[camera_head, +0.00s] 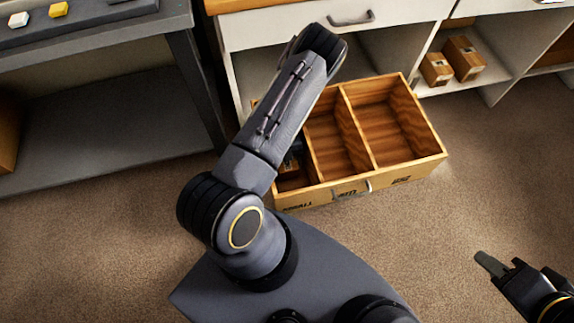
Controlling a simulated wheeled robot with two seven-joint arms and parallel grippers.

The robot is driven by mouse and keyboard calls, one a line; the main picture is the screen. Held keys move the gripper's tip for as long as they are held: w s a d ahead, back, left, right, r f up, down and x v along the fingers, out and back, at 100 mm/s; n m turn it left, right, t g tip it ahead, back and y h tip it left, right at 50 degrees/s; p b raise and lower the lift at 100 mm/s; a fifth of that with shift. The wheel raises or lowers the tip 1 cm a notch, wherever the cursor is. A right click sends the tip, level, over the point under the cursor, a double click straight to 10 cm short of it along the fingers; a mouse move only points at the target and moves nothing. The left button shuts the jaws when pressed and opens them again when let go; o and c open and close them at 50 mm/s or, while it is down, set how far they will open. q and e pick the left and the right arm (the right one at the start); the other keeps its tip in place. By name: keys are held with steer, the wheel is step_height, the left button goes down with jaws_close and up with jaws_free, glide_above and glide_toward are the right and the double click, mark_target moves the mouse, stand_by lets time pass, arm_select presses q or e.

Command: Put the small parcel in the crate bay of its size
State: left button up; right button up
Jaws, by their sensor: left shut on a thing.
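The wooden crate (405,175) lies on the floor with its open top up. It has three bays side by side, with the narrowest at the left and the widest at the right. Upside-down lettering marks its front wall. The middle and right bays look empty. My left arm reaches over the left bay, and my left gripper (293,156) is down in that bay, mostly hidden by the arm. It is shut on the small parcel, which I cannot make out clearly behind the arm. My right gripper (500,261) is open and empty above the floor at the lower right.
Two brown boxes (436,69) (463,58) stand on a low shelf at the back right. A white cabinet with a drawer (300,27) stands behind the crate. A grey bench (100,40) with small white and yellow blocks is at the left. Carpet right of the crate is clear.

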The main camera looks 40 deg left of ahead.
arm_select(q)
steer(key=o, duration=0.9)
steer(key=shift+c, duration=0.2)
steer(key=shift+r, duration=0.15)
steer(key=p+v, duration=0.3)
steer(key=v, duration=0.9)
steer(key=shift+p, duration=0.35)
